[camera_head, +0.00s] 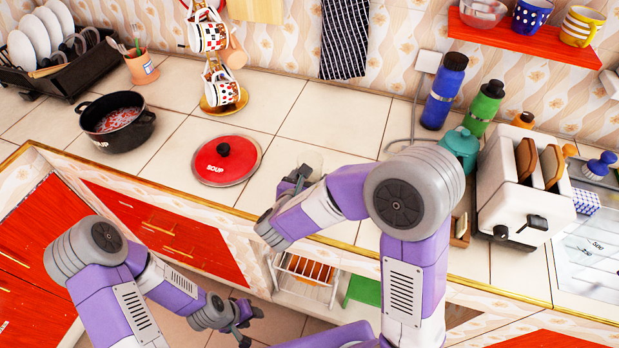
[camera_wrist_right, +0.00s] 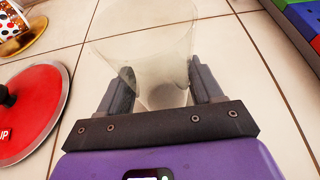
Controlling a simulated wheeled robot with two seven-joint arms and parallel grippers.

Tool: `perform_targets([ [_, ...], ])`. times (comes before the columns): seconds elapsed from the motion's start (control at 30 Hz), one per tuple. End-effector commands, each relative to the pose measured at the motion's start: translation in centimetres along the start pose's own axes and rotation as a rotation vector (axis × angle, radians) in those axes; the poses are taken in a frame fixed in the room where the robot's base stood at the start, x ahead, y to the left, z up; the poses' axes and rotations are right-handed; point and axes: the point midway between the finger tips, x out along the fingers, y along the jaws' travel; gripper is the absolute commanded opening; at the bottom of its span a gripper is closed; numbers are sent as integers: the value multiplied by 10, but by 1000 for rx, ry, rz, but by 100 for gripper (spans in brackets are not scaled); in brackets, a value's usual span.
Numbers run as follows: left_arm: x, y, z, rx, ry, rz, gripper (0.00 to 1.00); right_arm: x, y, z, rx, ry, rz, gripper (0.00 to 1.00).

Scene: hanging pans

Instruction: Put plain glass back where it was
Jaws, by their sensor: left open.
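A plain clear glass (camera_wrist_right: 140,40) is between the two fingers of my right gripper (camera_wrist_right: 162,85), which meet its sides from left and right. In the head view the glass (camera_head: 318,160) shows faintly just past my right gripper (camera_head: 300,180), at the counter near its front edge. I cannot tell whether its base touches the tiles. My left gripper (camera_head: 246,326) is open and empty, low in front of the cabinets, below the counter.
A red pan lid (camera_head: 225,160) lies left of the glass, with a black pot (camera_head: 116,120) farther left. A mug stand (camera_head: 222,92) is behind the lid. Bottles (camera_head: 444,90), a teal pot (camera_head: 460,146) and a toaster (camera_head: 520,190) stand right. The tiles behind the glass are clear.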

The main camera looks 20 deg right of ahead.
Motion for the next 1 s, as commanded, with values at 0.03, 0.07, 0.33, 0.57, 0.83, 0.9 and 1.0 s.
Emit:
perform_targets([
  [0.03, 0, 0, 0, 0, 0, 0, 43, 0, 0, 0, 0, 1, 0, 74],
  [0.07, 0, 0, 0, 0, 0, 0, 43, 0, 0, 0, 0, 1, 0, 78],
  [0.33, 0, 0, 0, 0, 0, 0, 43, 0, 0, 0, 0, 1, 0, 88],
  [0.57, -6, 2, 0, 0, 0, 0, 43, -8, 1, 5, -1, 0, 3, 88],
  [0.83, -17, 6, 1, 0, 0, 0, 43, -66, 1, 6, -2, -1, 6, 88],
  [0.9, -20, 7, 1, 0, 0, 0, 43, -80, 1, 5, -2, 0, 6, 88],
  [1.0, -22, 8, 1, 0, 0, 0, 43, -98, 1, 5, -1, 0, 5, 88],
])
